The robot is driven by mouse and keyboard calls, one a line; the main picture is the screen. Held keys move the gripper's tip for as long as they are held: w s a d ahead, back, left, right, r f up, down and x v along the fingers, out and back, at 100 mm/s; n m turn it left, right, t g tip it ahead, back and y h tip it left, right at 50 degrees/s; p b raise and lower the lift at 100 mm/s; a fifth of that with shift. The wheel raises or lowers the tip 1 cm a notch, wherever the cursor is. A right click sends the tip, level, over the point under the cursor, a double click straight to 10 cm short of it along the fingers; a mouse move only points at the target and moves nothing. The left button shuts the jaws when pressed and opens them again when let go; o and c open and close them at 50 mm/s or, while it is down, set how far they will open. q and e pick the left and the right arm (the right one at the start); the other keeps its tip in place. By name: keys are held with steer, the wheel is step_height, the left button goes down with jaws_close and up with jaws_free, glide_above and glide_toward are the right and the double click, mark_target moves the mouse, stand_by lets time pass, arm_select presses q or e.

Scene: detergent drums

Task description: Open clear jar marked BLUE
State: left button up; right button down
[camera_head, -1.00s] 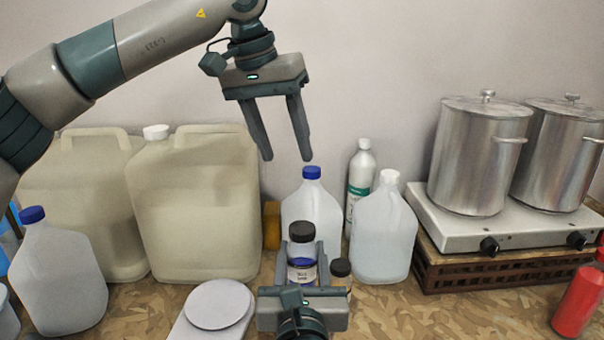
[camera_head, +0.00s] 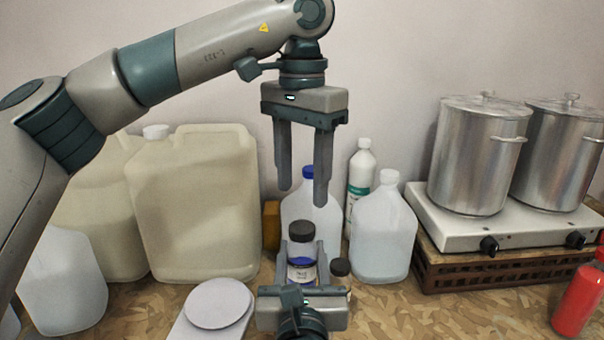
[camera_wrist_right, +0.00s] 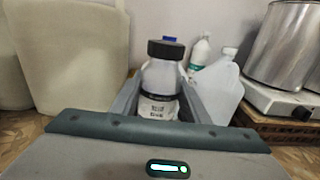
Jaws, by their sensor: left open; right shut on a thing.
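The clear jar (camera_head: 302,271) has a black lid (camera_head: 301,232), a blue band of contents and a white label with small dark print. It stands upright between the fingers of my right gripper (camera_head: 302,262), which is shut on it. In the right wrist view the jar (camera_wrist_right: 159,80) shows upright between the fingers, with its black lid (camera_wrist_right: 166,49) free above them. My left gripper (camera_head: 303,196) is open and empty, pointing down above the jar, with its fingertips a little higher than the lid. The label's words are too small to read surely.
A second small jar with a dark lid (camera_head: 340,267) stands close at the right. Behind are a blue-capped jug (camera_head: 297,208), a white-capped jug (camera_head: 384,235) and a white bottle (camera_head: 360,180). A scale (camera_head: 218,304) lies front left. Large canisters (camera_head: 195,200) stand left, steel pots (camera_head: 478,155) right.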

mark_target(301, 226)
arm_select(q)
steer(key=shift+f, duration=3.6)
steer(key=shift+c, duration=0.2)
steer(key=c, duration=1.1)
steer(key=shift+o, duration=0.2)
